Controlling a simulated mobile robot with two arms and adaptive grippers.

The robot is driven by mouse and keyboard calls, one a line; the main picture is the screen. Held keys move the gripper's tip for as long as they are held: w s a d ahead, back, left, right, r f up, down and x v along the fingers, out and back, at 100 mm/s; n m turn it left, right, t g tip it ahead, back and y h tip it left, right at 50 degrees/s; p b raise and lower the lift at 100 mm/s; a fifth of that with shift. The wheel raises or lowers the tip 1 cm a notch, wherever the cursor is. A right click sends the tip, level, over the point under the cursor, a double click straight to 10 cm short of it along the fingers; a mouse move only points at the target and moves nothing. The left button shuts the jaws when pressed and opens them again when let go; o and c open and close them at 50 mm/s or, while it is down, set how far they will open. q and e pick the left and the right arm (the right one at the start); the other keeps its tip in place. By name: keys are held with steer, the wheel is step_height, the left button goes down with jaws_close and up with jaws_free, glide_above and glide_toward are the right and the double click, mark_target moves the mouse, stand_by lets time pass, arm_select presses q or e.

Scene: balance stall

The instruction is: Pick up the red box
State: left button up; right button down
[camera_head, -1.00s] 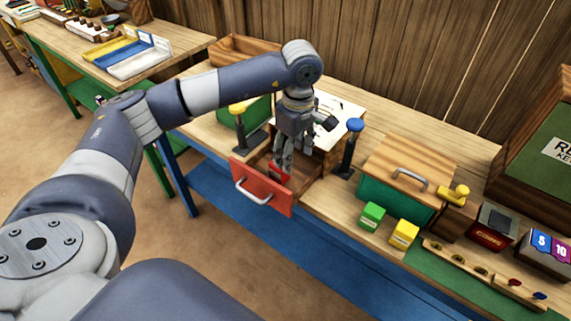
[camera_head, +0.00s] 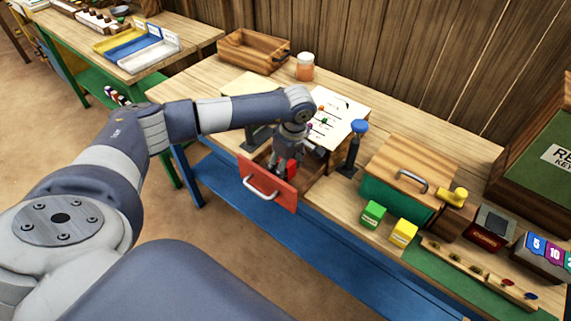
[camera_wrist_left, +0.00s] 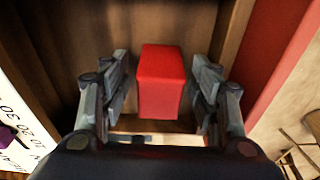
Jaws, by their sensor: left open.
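The red box (camera_wrist_left: 161,82) stands inside an open wooden drawer with a red front (camera_head: 267,186). My left gripper (camera_head: 283,164) reaches down into this drawer. In the left wrist view the open fingers of my left gripper (camera_wrist_left: 163,92) are on either side of the red box, with a gap showing on each side. In the head view only a small red part of the box (camera_head: 292,166) shows beside the fingers. My right gripper is not in view.
A white-topped unit (camera_head: 338,118) is behind the drawer, and a blue-knobbed post (camera_head: 354,148) stands to its right. A green box (camera_head: 372,214) and a yellow box (camera_head: 404,232) sit on the table's front right. A wooden tray (camera_head: 252,55) and an orange jar (camera_head: 305,68) are at the back.

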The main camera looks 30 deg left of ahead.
arm_select(q)
steer(key=shift+f, duration=0.1)
steer(key=shift+c, duration=0.6)
steer(key=c, duration=1)
steer(key=shift+c, duration=0.2)
